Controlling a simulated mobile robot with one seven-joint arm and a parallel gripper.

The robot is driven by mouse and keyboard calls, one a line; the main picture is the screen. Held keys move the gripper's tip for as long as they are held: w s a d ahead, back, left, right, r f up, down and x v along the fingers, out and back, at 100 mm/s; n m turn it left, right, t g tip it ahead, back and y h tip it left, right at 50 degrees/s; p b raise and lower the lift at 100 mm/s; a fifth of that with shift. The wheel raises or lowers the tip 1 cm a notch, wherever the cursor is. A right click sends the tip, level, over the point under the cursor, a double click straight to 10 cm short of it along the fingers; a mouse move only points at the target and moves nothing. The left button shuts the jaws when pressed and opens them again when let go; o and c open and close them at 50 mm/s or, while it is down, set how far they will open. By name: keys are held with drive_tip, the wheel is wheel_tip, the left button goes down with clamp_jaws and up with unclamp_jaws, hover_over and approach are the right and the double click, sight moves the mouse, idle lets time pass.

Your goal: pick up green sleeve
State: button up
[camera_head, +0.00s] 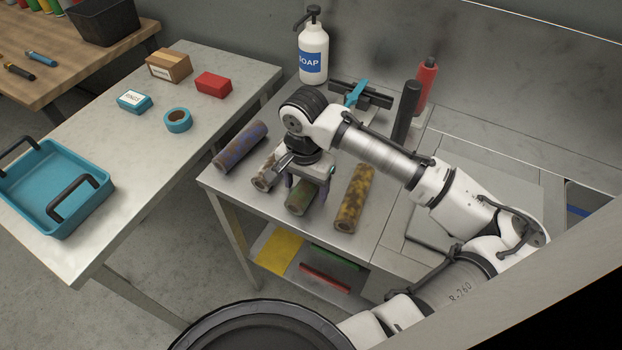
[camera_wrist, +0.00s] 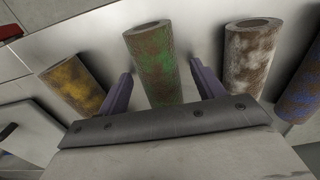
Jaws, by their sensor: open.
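The green sleeve (camera_head: 300,198) is a rusty brown tube with worn green patches, lying on the grey metal table. My gripper (camera_head: 307,187) is above it, and the gripper partly hides the sleeve in the head view. In the wrist view the green sleeve (camera_wrist: 155,60) lies between the two purple fingers of my open gripper (camera_wrist: 160,85). A gap shows between each finger and the sleeve. I cannot tell whether the fingertips reach down to its sides.
A yellow-patched sleeve (camera_head: 354,200) lies to the right in the head view. A white-patched sleeve (camera_head: 266,178) and a purple-blue sleeve (camera_head: 240,146) lie to the left. A soap bottle (camera_head: 313,55) and a red bottle (camera_head: 426,85) stand behind. A teal tray (camera_head: 95,172) sits on the left table.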

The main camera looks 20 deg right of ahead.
drive_tip(key=c, duration=1.1)
drive_tip(key=shift+r, duration=0.15)
